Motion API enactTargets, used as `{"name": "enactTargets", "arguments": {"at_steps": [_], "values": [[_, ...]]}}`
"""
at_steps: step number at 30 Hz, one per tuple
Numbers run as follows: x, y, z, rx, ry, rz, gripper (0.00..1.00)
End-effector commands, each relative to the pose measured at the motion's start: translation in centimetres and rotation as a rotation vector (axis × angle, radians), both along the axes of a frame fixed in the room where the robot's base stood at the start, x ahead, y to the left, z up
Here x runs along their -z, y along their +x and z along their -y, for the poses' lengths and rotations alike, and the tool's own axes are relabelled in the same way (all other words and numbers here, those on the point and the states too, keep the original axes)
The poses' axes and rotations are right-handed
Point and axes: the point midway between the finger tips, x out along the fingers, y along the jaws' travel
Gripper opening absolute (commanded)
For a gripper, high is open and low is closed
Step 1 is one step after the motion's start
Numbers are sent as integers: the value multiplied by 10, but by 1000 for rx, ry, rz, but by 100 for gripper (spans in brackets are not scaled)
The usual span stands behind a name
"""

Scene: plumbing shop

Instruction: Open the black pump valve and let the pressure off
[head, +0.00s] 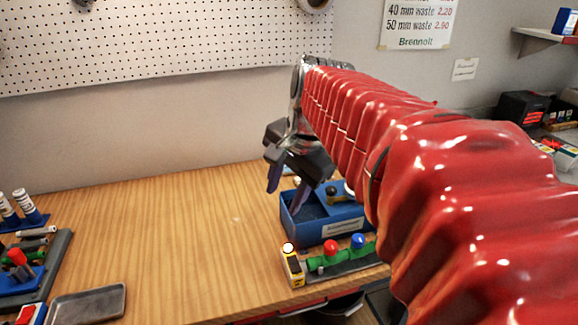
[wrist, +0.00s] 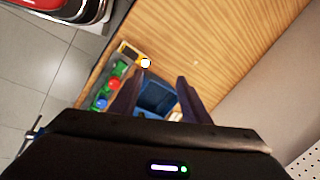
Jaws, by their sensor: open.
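A blue pump box (head: 302,228) with an open trough and a pale label stands at the right of the wooden bench. A small dark knob (head: 332,190), which looks like the black valve, sits on its top beside the trough. My gripper (head: 286,194) is open and empty, pointing down above the left part of the box. In the wrist view the blue box (wrist: 157,96) shows between the two fingers of my gripper (wrist: 157,84). The valve is not clear there, and my arm and gripper hide part of the box in the head view.
In front of the box lies a green pipe assembly (head: 314,264) with red and blue caps and a yellow gauge-like block (head: 293,266). A dark tray (head: 87,305) and a rack of fittings are at the left. The middle of the bench (head: 190,230) is clear.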

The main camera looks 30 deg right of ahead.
Motion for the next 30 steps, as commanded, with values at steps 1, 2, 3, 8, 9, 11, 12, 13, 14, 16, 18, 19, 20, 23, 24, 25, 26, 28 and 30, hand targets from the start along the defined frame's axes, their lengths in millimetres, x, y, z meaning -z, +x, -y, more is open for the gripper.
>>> {"name": "enactTargets", "arguments": {"at_steps": [1, 2, 3, 8, 9, 11, 12, 13, 14, 16, 18, 19, 20, 23, 24, 25, 26, 28, 30], "values": [[-3, 7, 18, 95, 40, -12, 42], [-6, 9, 27, 153, 66, -18, 42], [-9, 13, 40, 230, 100, -26, 42], [-17, 24, 93, 536, 238, -58, 42], [-19, 25, 107, 612, 272, -67, 42], [-21, 27, 128, 724, 324, -79, 42], [-22, 27, 143, 799, 359, -86, 42], [-22, 27, 154, 854, 385, -93, 42], [-23, 27, 165, 906, 409, -97, 42], [-23, 24, 187, 1016, 462, -110, 42], [-24, 22, 204, 1103, 504, -120, 42], [-24, 21, 210, 1134, 518, -123, 42], [-24, 20, 216, 1158, 530, -126, 42], [-25, 18, 225, 1209, 557, -132, 42], [-25, 18, 226, 1217, 561, -133, 42], [-25, 18, 227, 1220, 562, -134, 42], [-25, 18, 227, 1221, 564, -134, 42], [-25, 18, 226, 1221, 562, -134, 42], [-25, 18, 226, 1220, 562, -134, 42]]}}
